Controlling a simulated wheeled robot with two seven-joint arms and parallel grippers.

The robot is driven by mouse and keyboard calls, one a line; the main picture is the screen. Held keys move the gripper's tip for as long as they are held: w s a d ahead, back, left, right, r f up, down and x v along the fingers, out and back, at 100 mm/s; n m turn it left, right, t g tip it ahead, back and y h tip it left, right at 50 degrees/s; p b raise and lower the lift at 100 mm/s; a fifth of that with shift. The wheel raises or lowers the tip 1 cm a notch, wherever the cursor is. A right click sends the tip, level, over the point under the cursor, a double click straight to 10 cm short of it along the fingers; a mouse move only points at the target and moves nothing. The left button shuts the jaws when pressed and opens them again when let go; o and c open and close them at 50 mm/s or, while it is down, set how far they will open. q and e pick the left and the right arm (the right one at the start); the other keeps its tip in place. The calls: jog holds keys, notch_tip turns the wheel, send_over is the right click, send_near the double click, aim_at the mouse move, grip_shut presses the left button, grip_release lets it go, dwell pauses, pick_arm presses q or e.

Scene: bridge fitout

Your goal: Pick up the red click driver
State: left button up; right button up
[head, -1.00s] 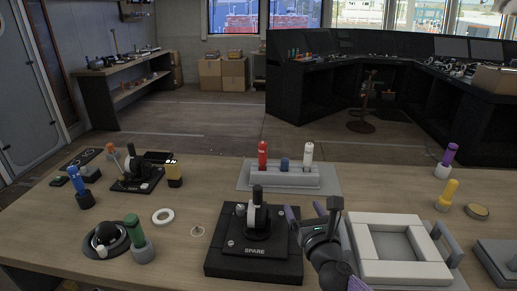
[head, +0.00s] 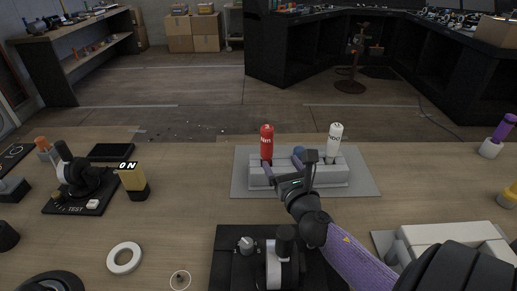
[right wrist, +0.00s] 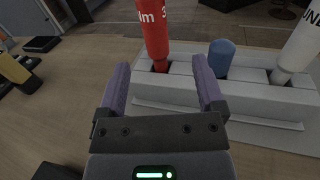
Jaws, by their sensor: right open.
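The red click driver (head: 267,142) stands upright in the left slot of a light grey rack (head: 333,179). In the right wrist view the red driver (right wrist: 154,28) is ahead of the fingers, its narrow tip in the slot. My right gripper (head: 288,168) is open and empty at the near side of the rack. In the right wrist view its purple fingers (right wrist: 161,70) point toward the red driver, apart from it. A blue driver (right wrist: 221,58) sits low in the middle slot, partly hidden in the head view. My left gripper is out of view.
A white driver (head: 335,139) stands in the rack's right slot. A black SPARE base with a lever (head: 285,240) lies nearer, beneath my right arm. A yellow-black item (head: 133,180) and white ring (head: 124,258) are at left. A white tray (head: 445,236) is at right.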

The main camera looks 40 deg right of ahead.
aim_at(264, 142)
jog(key=b+x, duration=0.1)
jog(key=x, duration=0.5)
jog(key=f+b+x, duration=0.1)
jog(key=x, duration=0.3)
jog(key=shift+w+a+b, duration=0.25)
jog(key=shift+a+b, duration=0.05)
jog(key=shift+b, duration=0.05)
jog(key=shift+w+d, duration=0.1)
jog(key=shift+w, duration=0.15)
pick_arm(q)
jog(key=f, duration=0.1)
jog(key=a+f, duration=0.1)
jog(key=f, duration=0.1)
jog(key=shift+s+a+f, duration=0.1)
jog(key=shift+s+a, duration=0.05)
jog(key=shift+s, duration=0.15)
pick_arm(e)
jog(key=shift+r, duration=0.1)
jog(key=c, duration=1)
grip_shut()
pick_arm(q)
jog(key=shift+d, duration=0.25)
